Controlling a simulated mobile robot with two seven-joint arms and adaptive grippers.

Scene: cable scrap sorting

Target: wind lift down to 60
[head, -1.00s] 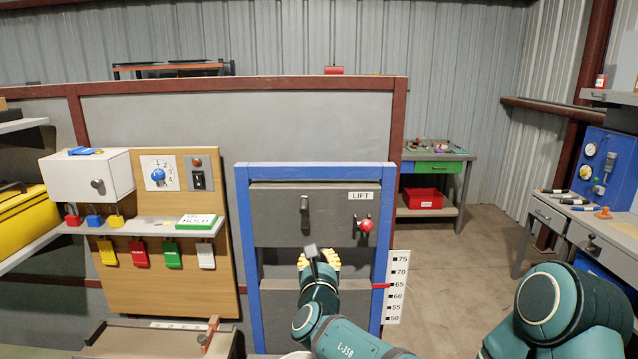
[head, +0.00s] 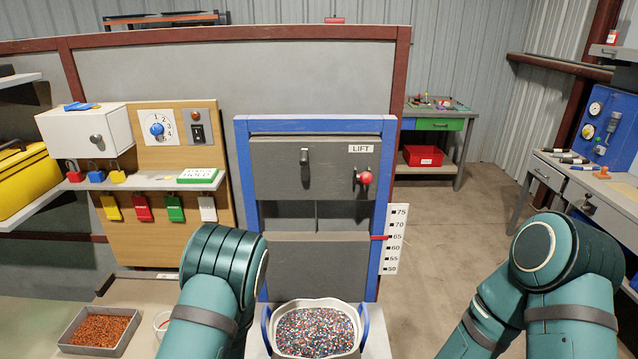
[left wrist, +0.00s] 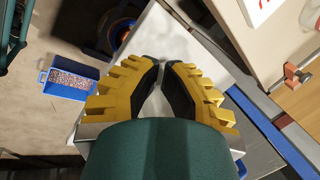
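The lift panel (head: 280,170), marked LIFT, stands in a blue frame (head: 245,215) in the head view. A crank with a red knob (head: 365,178) sits at its right side, with the knob just right of and slightly below the hub. My right gripper is out of view.
A tub of mixed granules (head: 315,302) stands before the lift. A grey tray of copper bits (head: 70,325) lies at lower left. A shelf with padlocks (head: 130,180) is left of the lift. Open floor (head: 450,220) lies to the right.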

